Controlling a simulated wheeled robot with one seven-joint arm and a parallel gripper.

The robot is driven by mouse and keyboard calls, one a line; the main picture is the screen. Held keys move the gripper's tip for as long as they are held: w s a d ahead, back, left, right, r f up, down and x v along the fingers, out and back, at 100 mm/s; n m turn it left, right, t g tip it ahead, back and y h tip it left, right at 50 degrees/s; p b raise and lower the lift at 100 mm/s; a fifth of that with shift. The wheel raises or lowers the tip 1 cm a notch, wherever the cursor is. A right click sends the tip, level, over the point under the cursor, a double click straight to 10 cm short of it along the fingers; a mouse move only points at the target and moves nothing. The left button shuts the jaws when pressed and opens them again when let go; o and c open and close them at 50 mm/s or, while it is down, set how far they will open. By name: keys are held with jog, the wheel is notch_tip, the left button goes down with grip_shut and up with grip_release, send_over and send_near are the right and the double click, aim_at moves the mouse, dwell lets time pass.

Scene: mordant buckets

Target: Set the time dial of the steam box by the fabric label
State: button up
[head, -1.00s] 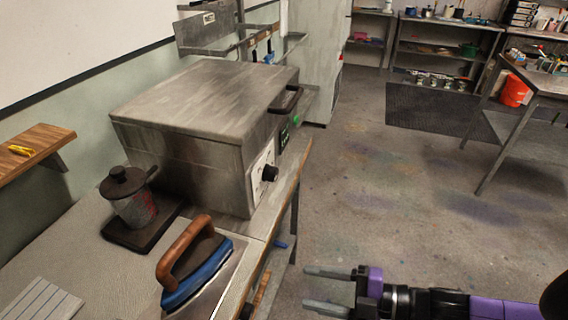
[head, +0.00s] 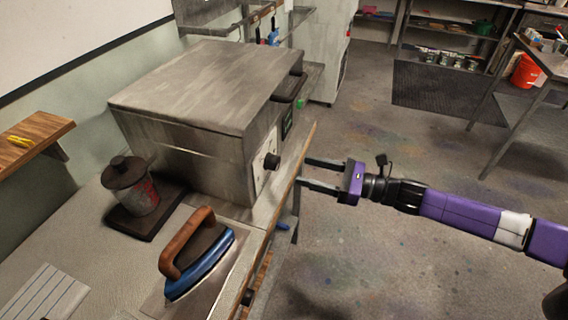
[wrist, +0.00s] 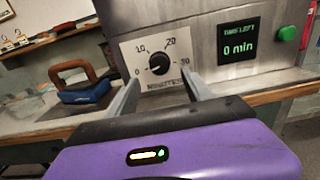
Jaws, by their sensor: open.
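The steam box (head: 190,85) is a grey metal box on the bench. Its black time dial (head: 272,161) sticks out of the front. In the wrist view the dial (wrist: 158,64) sits on a white plate marked 0, 10, 20, 30 and MINUTES; its exact pointer position is too small to tell. The display (wrist: 239,41) reads TIME LEFT 0 min. My purple gripper (head: 303,174) is open and empty in front of the dial, fingers pointing at it, apart from it. In the wrist view the fingers (wrist: 160,84) lie either side below the dial. No fabric label is readable.
A green button (wrist: 288,33) is right of the display. A blue iron with a wooden handle (head: 200,255) and a lidded pot (head: 137,187) stand on the bench. A striped sheet (head: 42,292) lies at lower left. The bench edge runs below the dial; the floor right is open.

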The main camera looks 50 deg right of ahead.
aim_at(278, 164)
jog(key=p+x, duration=0.1)
jog(key=x, duration=0.6)
jog(key=shift+w+a+f+p, duration=0.1)
jog(key=shift+w+a+p, duration=0.05)
jog(key=shift+p, duration=0.2)
jog(key=shift+c, duration=0.5)
grip_shut()
